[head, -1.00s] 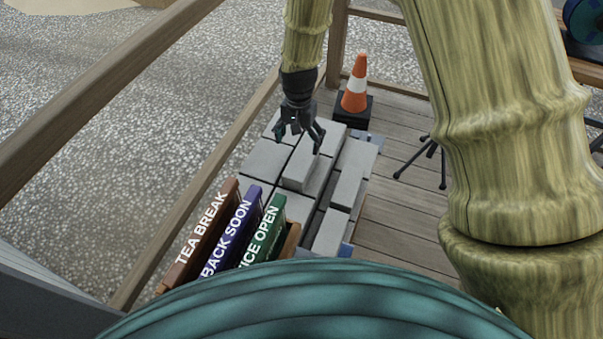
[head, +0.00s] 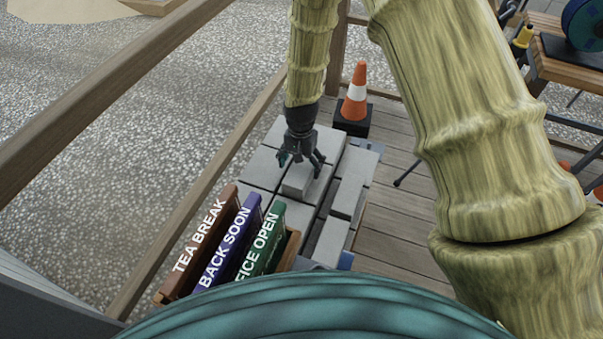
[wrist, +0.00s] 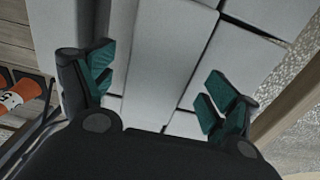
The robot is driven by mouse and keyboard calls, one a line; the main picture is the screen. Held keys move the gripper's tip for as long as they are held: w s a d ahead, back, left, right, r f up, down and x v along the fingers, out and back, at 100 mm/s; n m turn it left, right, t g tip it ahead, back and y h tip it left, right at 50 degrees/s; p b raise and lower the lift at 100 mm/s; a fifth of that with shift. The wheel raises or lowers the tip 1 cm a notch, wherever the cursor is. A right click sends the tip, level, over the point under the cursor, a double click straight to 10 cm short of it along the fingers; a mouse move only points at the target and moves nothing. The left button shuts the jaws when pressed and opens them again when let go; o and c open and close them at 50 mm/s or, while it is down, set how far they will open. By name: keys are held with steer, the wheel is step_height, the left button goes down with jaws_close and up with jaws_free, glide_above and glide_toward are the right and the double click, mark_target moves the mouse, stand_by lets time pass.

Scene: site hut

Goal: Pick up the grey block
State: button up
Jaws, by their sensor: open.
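A loose grey block (head: 299,184) lies on top of a stack of grey blocks (head: 262,168) in the head view. My gripper (head: 301,163) points down over its far end, with fingers spread and nothing held. In the wrist view, my gripper's teal-padded fingers (wrist: 158,80) are wide apart, with a pale grey block face (wrist: 165,50) between them. The gripper hides part of the block's far end in the head view. I cannot tell whether the fingertips touch anything.
Signs reading "TEA BREAK" (head: 200,236), "BACK SOON" and one in green (head: 263,245) stand in front of the stack. A traffic cone (head: 355,95) stands behind it. A wooden rail (head: 215,178) runs along the left. Plank floor (head: 400,225) is open at right.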

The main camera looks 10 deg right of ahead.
mark_target(301, 167)
step_height(301, 167, down, 3)
steer(key=shift+d+f, duration=0.1)
steer(key=shift+f, duration=0.05)
jaws_close()
stand_by(0.4)
